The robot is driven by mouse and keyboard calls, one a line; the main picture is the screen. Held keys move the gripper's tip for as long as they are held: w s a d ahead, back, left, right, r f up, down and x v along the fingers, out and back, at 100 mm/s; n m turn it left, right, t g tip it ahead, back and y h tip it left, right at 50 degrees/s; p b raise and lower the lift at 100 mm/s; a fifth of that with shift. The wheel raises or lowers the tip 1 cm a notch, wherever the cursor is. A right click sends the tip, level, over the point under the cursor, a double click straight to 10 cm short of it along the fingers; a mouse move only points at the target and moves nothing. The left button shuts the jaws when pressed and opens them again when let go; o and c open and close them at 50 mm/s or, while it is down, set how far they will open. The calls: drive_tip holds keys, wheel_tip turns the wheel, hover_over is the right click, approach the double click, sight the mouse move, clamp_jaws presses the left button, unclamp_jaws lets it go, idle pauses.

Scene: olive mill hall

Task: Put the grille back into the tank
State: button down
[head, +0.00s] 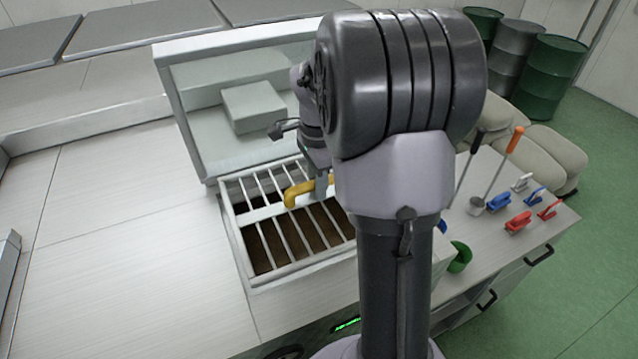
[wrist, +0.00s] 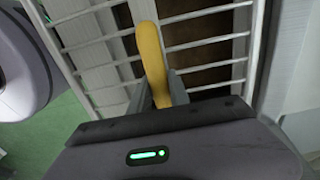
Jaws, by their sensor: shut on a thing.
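The grille (head: 262,213) is a pale frame of parallel bars with a flat cross strip and a yellow handle (head: 298,194). It lies over the opening of the tank (head: 300,270), a pale rectangular box with dark brown contents showing between the bars. My gripper (head: 322,185) is shut on the yellow handle, partly hidden behind my arm. In the wrist view my two fingers (wrist: 160,92) clasp the handle (wrist: 151,60), and the grille bars (wrist: 207,43) run across behind it. I cannot tell whether the grille rests in the tank or hangs slightly above it.
A raised hood with a box (head: 252,107) stands behind the tank. Right of my arm the counter holds red brushes (head: 518,222), blue brushes (head: 499,203) and an orange-handled tool (head: 515,140). Sacks (head: 550,150) and green drums (head: 553,75) stand beyond. The left counter (head: 130,230) is clear.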

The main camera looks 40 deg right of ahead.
drive_tip(key=w+d+f+b, duration=0.1)
drive_tip(key=w+f+b, duration=0.4)
drive_tip(key=f, duration=0.7)
drive_tip(key=shift+w+d+b, duration=0.2)
drive_tip(key=shift+w+b, duration=0.05)
drive_tip(key=shift+b, duration=0.4)
drive_tip(key=shift+r, duration=0.1)
drive_tip(key=c, duration=1.1)
unclamp_jaws()
drive_tip(key=shift+c, duration=0.2)
wheel_tip(320, 180, up, 17)
drive_tip(key=shift+s+r+p, duration=0.1)
drive_tip(key=shift+r+p, duration=0.1)
drive_tip(key=shift+p, duration=0.6)
